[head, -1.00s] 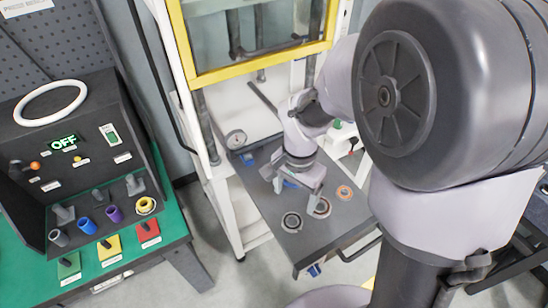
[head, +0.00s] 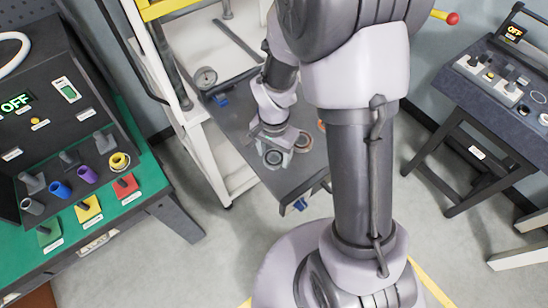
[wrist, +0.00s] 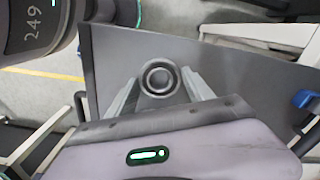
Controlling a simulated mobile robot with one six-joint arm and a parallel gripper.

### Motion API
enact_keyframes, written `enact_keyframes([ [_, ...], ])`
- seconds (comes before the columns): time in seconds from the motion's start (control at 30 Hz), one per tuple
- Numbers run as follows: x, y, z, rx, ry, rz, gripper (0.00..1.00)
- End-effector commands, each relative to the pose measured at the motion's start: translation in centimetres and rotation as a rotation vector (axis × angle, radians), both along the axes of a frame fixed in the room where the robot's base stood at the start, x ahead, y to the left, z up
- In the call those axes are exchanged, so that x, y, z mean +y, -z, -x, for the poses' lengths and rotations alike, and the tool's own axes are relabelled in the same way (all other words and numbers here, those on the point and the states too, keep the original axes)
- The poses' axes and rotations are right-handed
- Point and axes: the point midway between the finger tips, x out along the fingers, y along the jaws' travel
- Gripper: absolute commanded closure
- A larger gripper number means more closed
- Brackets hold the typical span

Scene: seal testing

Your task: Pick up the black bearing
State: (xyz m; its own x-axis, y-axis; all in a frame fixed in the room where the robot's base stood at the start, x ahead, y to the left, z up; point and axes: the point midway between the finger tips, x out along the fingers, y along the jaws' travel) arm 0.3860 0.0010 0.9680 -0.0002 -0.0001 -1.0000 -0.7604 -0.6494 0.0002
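The black bearing (wrist: 158,80) is a small dark ring. In the wrist view it lies between the two fingers of my gripper (wrist: 160,82), one on each side. It also shows in the head view (head: 273,158) on the grey tabletop (head: 236,120). My gripper (head: 272,146) is low over the tabletop, pointing down, with its fingers apart around the bearing. Whether the fingertips touch the bearing cannot be told.
Another ring (head: 303,141) lies right beside the gripper, and an orange ring (head: 321,125) is partly hidden by my arm. A pressure gauge (head: 205,76) stands at the tabletop's back left. A green bench (head: 150,185) with a control box is at left, a dark workbench (head: 465,95) at right.

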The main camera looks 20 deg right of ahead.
Motion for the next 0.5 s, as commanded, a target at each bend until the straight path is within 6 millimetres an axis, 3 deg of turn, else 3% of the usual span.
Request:
enact_keyframes([
  [0.03,0.0,-0.01,0.0,0.0,0.0,0.0,0.52],
  [0.27,0.0,-0.02,0.0,0.0,0.0,0.0,0.97],
  [0.5,0.01,-0.13,-0.02,-0.001,0.0,-0.001,0.98],
])
